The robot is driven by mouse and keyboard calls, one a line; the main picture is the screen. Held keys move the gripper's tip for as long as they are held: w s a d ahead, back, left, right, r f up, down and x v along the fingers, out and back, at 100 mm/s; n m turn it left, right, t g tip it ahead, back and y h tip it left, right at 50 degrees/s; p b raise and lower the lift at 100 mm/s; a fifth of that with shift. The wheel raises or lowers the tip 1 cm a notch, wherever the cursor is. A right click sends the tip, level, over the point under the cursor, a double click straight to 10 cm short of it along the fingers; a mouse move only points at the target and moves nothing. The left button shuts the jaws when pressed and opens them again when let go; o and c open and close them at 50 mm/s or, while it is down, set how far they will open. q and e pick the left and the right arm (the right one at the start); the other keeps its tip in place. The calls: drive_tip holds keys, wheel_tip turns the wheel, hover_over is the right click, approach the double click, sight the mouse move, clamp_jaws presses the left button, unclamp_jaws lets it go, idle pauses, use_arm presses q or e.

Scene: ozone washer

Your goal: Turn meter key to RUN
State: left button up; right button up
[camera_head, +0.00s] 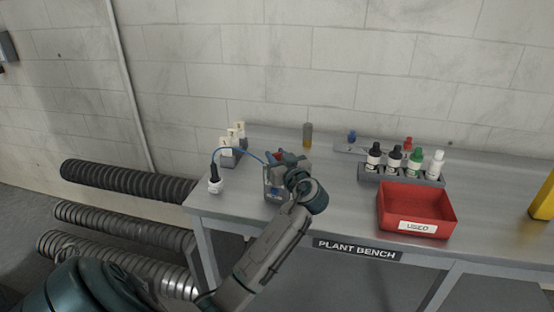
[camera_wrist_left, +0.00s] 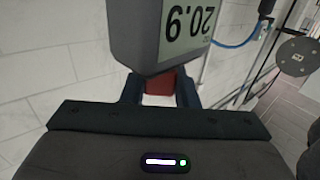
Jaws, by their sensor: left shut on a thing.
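The grey meter (camera_head: 273,186) stands at the left part of the bench, partly hidden behind my left arm. In the left wrist view the meter (camera_wrist_left: 145,42) shows its display, reading 20.9 upside down. The red key (camera_wrist_left: 158,84) sits against the meter's body between the two dark fingers of my left gripper (camera_wrist_left: 160,92). In the head view my left gripper (camera_head: 280,160) is at the top of the meter, shut on the key. The key's setting marks cannot be read. My right gripper is not in view.
A blue tube (camera_head: 242,149) runs from the meter to a white-and-black plug-like piece (camera_head: 215,184) at the bench's left edge. A red USED bin (camera_head: 388,221) and a rack of several bottles (camera_head: 370,176) stand to the right. An amber-grey cylinder (camera_head: 307,136) stands behind.

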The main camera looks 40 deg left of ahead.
use_arm(q)
drive_tip(key=o, duration=1)
drive_tip(key=shift+d+f, duration=0.1)
drive_tip(key=shift+d, duration=0.15)
drive_tip(key=b+v, duration=0.3)
drive_tip(key=v, duration=0.7)
drive_tip(key=shift+s+b, duration=0.15)
drive_tip(key=shift+b, duration=0.25)
drive_tip(key=shift+d, duration=0.15)
